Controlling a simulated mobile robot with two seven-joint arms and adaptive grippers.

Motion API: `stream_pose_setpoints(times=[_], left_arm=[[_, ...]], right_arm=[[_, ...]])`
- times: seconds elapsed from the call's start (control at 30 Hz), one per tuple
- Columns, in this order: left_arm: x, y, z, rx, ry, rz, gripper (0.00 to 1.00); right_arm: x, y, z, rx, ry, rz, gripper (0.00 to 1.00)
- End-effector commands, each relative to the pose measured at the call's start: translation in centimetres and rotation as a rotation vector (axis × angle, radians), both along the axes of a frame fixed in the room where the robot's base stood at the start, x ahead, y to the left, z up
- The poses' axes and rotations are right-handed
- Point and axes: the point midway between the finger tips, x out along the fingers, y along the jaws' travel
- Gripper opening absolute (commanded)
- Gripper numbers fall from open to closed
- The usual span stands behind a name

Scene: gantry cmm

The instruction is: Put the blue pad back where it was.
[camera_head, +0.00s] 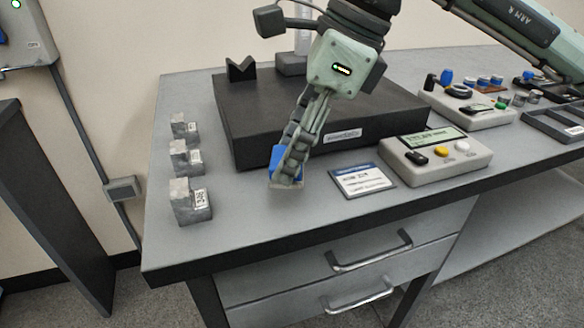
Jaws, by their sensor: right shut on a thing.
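A blue pad (276,157) shows as a small blue patch behind and beside the fingers of my right gripper (286,181). My right gripper points down and is shut on the blue pad, in front of the black slab (245,150). The fingers hide much of the pad. I cannot tell whether the pad touches the table top (255,215). My left gripper is not in view.
Several metal blocks (191,202) stand in a row at the left. A label card (362,181) and a grey display box (440,158) lie to the right. A control panel (468,106) and a black tray (556,126) are farther right.

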Motion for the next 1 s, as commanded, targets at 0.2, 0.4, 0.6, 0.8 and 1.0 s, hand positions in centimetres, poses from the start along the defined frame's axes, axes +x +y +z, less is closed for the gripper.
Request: stream_pose_setpoints(times=[0.2, 0.4, 0.6, 0.8, 1.0], left_arm=[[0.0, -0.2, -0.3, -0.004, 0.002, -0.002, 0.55], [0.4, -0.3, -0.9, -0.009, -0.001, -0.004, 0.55], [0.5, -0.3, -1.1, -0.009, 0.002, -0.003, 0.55], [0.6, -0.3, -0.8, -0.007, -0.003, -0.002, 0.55], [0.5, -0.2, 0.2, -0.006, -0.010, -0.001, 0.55]], right_arm=[[0.2, -0.2, -1.6, -0.001, 0.001, 0.000, 0.14], [0.2, -0.1, -4.2, 0.001, 0.001, 0.002, 0.14], [0.2, -0.1, -4.2, 0.001, -0.001, 0.002, 0.14], [0.2, -0.1, -4.4, 0.001, 0.000, 0.001, 0.14], [0.2, -0.1, -4.4, 0.001, 0.000, 0.001, 0.62]])
